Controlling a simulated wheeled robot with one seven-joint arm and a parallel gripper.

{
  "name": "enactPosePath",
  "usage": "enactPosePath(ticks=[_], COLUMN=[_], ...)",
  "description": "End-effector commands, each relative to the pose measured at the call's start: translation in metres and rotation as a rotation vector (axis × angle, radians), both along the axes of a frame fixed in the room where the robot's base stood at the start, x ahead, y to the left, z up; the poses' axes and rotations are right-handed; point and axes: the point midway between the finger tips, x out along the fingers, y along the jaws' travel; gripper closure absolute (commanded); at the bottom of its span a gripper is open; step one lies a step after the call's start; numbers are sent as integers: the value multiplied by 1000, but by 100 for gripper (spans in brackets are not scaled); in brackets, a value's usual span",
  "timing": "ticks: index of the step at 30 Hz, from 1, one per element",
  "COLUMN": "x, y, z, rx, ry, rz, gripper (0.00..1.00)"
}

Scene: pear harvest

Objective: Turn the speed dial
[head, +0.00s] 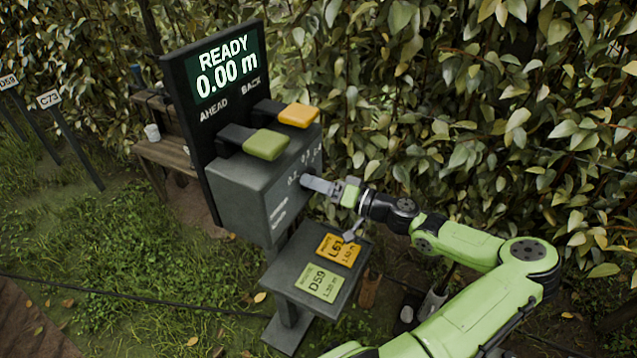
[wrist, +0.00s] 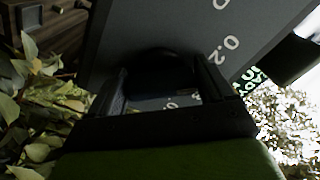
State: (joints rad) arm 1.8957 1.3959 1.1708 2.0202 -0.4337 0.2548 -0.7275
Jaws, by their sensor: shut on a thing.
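The speed dial is a dark round knob (wrist: 160,75) on the front face of the grey control box (head: 245,195). White figures, one reading 0.2, are printed around it. My gripper (head: 308,182) reaches the box face from the right in the head view and hides most of the dial there. In the wrist view my gripper (wrist: 165,88) has its two fingers on either side of the knob, shut on it. Which figure the dial points at cannot be told. The display (head: 225,72) above reads READY and 0.00 m.
A green AHEAD paddle (head: 267,145) and an orange BACK paddle (head: 299,115) stick out above the dial. Below, a grey stand (head: 285,278) bears an orange card (head: 338,250) and a green card (head: 319,283). Dense foliage lies behind and to the right. A wooden bench (head: 165,154) stands at left.

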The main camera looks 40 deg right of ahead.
Motion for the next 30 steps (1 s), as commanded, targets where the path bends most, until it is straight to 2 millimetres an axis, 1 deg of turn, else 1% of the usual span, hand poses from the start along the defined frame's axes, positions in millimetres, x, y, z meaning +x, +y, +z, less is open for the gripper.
enactPosePath(ticks=[8, 30], x=[0, 0], y=[1, 2], z=[5, 7], rx=[194, 855], ry=[76, 310], rz=[1, 0], gripper=[49, 49])
